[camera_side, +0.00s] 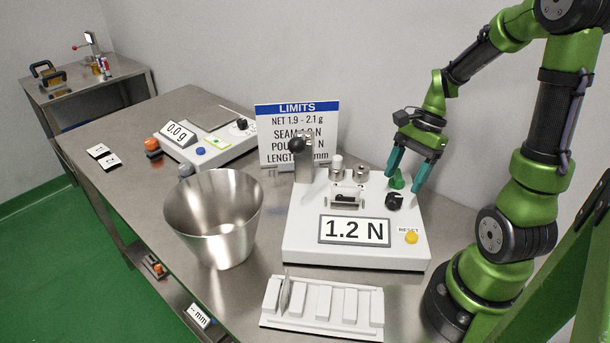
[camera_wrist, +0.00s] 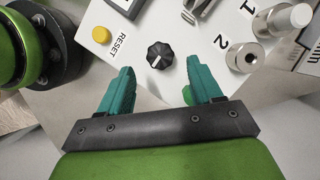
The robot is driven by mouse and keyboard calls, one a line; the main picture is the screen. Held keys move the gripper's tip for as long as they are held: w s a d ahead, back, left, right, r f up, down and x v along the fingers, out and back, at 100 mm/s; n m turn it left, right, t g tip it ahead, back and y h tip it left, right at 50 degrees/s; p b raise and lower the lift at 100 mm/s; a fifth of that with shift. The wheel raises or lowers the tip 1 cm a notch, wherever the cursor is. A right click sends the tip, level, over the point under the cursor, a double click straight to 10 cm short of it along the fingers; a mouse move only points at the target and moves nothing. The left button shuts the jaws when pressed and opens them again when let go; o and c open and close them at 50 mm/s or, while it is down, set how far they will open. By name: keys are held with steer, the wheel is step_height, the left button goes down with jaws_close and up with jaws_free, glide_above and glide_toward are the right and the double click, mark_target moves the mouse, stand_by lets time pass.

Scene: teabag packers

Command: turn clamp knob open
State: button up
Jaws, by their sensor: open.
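A black knob (camera_side: 394,201) with a white pointer line sits on top of the white force tester (camera_side: 300,240), right of its upper middle. The knob also shows in the wrist view (camera_wrist: 160,56), just beyond the fingertips. My gripper (camera_side: 403,184) is open and empty above the tester, its teal fingers pointing down. In the wrist view my gripper (camera_wrist: 158,80) has the knob ahead of the gap, apart from both fingers. A green knob or button (camera_side: 397,182) shows between the fingers in the side view; in the wrist view one finger mostly hides it. Which knob works the clamp is not marked.
Two metal posts (camera_side: 361,173) marked 1 and 2 stand left of the knob. A yellow RESET button (camera_side: 411,238) is in front. The display (camera_side: 354,231) reads 1.2 N. A lever with a black ball (camera_side: 297,145), a LIMITS sign (camera_side: 297,107) and a steel bin (camera_side: 215,205) stand left.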

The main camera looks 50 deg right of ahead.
mark_target(395, 196)
steer(key=shift+x, duration=2.3)
steer(key=c, duration=1)
steer(key=shift+c, duration=0.2)
